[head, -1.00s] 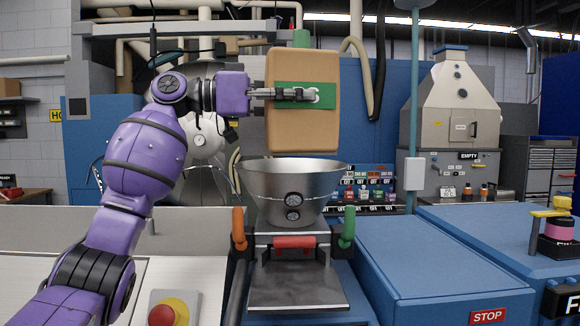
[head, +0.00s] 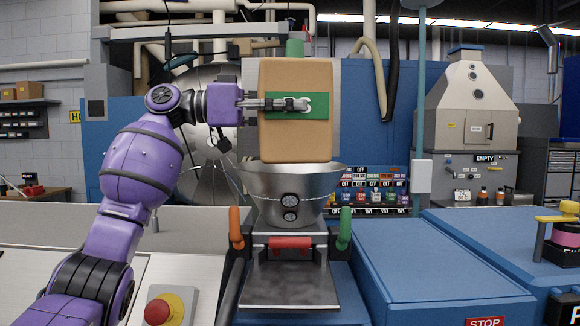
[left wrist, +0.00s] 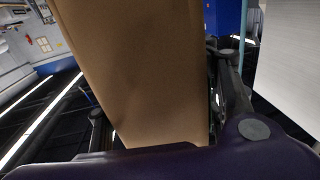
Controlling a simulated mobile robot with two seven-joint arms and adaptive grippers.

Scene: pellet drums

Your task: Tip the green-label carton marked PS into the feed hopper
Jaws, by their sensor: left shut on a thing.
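A tan carton (head: 297,142) with a green label (head: 260,112) stands nearly upright above the feed hopper in the head view. The lettering on its label is hidden behind the gripper's fingers. My left gripper (head: 292,104) is shut on the carton, its fingers lying across the label. The carton also fills the middle of the left wrist view (left wrist: 140,70). The metal feed hopper (head: 260,183) is a wide round bowl. The carton's lower end is at the hopper's back rim; I cannot tell whether they touch. My right gripper is not in view.
Orange (head: 236,228) and green (head: 344,228) handles flank the hopper's base. A red stop button (head: 158,311) is at the front left. A blue cabinet top (head: 430,268) lies to the right. A rack of small labelled containers (head: 376,190) stands behind the hopper.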

